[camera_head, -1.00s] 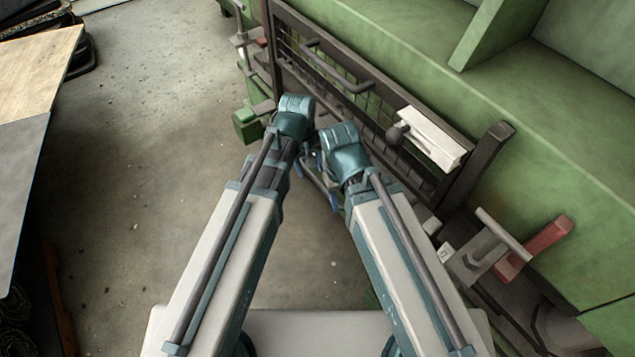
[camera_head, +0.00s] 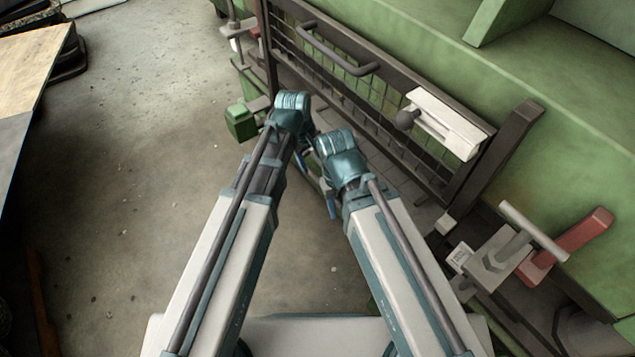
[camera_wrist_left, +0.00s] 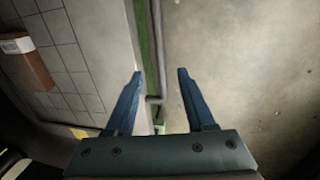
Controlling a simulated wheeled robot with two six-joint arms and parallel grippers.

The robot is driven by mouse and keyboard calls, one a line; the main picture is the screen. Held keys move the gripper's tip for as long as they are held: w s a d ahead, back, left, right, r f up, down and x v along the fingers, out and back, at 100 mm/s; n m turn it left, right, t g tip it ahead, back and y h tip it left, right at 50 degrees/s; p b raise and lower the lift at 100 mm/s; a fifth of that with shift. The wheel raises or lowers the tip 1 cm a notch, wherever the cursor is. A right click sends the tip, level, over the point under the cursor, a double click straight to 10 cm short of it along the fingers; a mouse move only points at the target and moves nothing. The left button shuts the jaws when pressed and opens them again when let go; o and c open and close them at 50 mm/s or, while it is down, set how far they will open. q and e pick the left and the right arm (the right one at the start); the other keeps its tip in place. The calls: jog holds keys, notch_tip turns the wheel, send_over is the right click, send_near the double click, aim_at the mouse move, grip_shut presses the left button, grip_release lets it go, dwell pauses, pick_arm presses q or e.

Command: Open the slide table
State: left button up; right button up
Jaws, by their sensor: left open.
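A dark framed mesh panel (camera_head: 359,105) stands along the front of the green machine (camera_head: 440,45). It has a dark bar handle (camera_head: 338,50) on its upper part; I cannot tell whether this is the slide table. My left gripper (camera_wrist_left: 160,74) is open and empty in the left wrist view, with two blue fingers apart. In the head view its wrist (camera_head: 291,112) is in front of the panel, left of and below the handle, and its fingers are mostly hidden. My right wrist (camera_head: 338,155) is beside it; the right fingers are largely hidden behind the arm.
A white box with a dark knob (camera_head: 447,124) sits on the panel's right part. A grey crank (camera_head: 508,245) and a red lever (camera_head: 566,247) are at the lower right. A green block (camera_head: 240,121) stands left of my left wrist. Open concrete floor (camera_head: 130,180) lies at the left.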

aim_at(318, 181)
pick_arm(q)
jog(key=f+b, duration=0.3)
jog(key=d+f+b, duration=0.1)
jog(key=f+b, duration=0.2)
jog(key=f, duration=0.1)
jog(key=w+f+b, duration=0.1)
jog(key=f+b, duration=0.2)
jog(key=shift+w+d+f, duration=0.1)
jog(key=shift+d+f, duration=0.15)
jog(key=shift+d, duration=0.1)
grip_shut()
dwell(1.0)
